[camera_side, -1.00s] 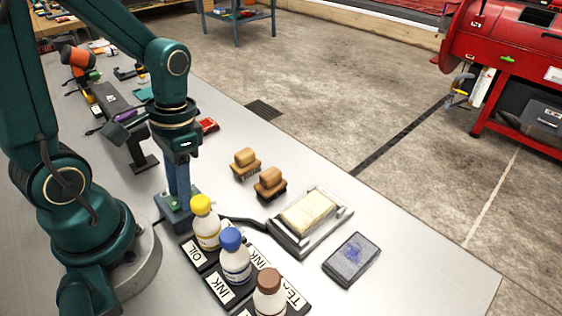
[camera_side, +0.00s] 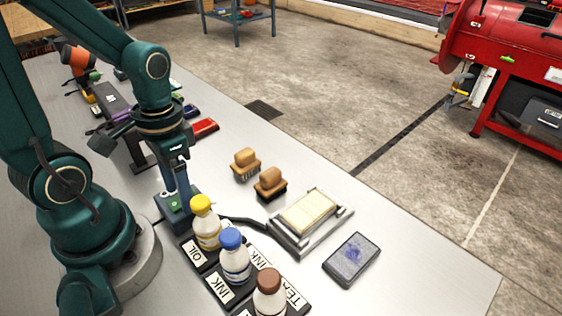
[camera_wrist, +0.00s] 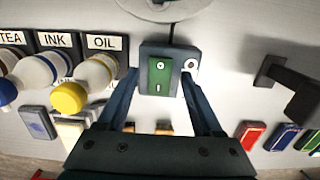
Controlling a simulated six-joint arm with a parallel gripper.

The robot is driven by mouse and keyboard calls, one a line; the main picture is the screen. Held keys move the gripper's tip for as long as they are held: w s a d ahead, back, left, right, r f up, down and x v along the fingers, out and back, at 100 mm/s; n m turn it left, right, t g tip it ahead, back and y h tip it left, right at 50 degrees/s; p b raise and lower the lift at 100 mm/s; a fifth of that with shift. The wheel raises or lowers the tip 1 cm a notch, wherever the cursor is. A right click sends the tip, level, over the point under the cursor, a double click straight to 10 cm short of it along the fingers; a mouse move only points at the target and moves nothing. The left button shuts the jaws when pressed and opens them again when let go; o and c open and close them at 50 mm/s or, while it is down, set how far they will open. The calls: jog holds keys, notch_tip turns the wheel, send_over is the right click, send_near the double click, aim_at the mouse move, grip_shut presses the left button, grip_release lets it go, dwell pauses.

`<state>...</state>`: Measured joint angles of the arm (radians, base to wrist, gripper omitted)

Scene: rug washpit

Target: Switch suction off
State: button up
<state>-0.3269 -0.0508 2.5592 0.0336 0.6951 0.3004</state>
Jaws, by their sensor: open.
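The switch box (camera_side: 170,214) is a blue-grey box on the bench, beside the yellow-capped bottle. In the wrist view the switch box (camera_wrist: 150,50) carries a green rocker (camera_wrist: 160,75) with two white marks and a round white-ringed spot at its right. I cannot tell which side of the rocker is pressed. My gripper (camera_wrist: 160,82) is open, with one finger on each side of the rocker, over the box. In the side view my gripper (camera_side: 178,192) comes down tilted over the box; whether the tips touch it is unclear. It holds nothing.
Yellow-capped (camera_side: 205,232), blue-capped (camera_side: 236,262) and brown-capped (camera_side: 268,298) bottles stand in a labelled rack close by. A dark cord runs from the box to a tray with a cream pad (camera_side: 308,212). Two wooden brushes (camera_side: 270,182) and a dark pad (camera_side: 351,260) lie on the bench.

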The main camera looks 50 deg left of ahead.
jog(key=shift+w+r, duration=0.2)
jog(key=shift+r, duration=2.4)
jog(key=w+d+r+t, duration=0.1)
jog(key=d+r+t, duration=0.4)
jog(key=r+t, duration=0.1)
jog(key=shift+w, duration=0.4)
